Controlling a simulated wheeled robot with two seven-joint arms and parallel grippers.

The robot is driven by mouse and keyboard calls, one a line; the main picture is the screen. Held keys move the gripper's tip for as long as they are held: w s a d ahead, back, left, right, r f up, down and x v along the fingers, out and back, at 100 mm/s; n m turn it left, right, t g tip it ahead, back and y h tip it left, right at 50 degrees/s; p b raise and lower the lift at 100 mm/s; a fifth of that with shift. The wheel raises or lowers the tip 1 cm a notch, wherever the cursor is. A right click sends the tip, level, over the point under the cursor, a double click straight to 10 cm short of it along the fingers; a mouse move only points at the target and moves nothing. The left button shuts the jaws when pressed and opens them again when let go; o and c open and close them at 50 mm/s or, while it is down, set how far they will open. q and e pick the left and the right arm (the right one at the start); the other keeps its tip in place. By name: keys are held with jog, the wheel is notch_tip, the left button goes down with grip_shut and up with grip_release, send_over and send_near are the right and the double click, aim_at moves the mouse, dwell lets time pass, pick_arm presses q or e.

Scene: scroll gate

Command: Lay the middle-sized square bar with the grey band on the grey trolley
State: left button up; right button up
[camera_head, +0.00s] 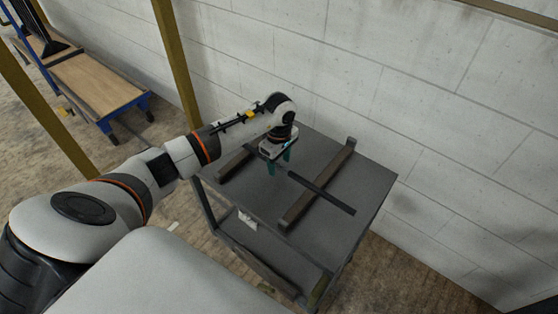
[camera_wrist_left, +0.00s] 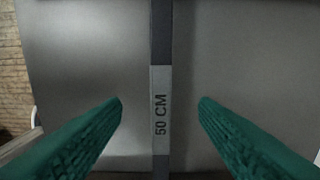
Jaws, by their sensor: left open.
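The grey trolley (camera_head: 362,182) stands against the wall, with two brown wooden bearers on its top. In the left wrist view the bar runs upright through the middle, with a grey band (camera_wrist_left: 161,112) marked "50 CM". My left gripper (camera_head: 279,163) is open, its green fingertips on either side of the bar, apart from it in the wrist view. The wrist view cannot settle how high the fingers are above the bar. My right gripper is out of view.
The left bearer (camera_head: 234,163) is partly behind my left arm. A pale block wall (camera_head: 330,60) rises right behind the trolley. A blue cart with a wooden deck (camera_head: 95,82) stands far left, beyond a yellow post (camera_head: 177,65). The trolley's right end is clear.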

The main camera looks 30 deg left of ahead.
pick_arm(q)
notch_tip(320, 180, up, 10)
jog(key=p, duration=0.6)
dwell(0.6)
dwell(0.4)
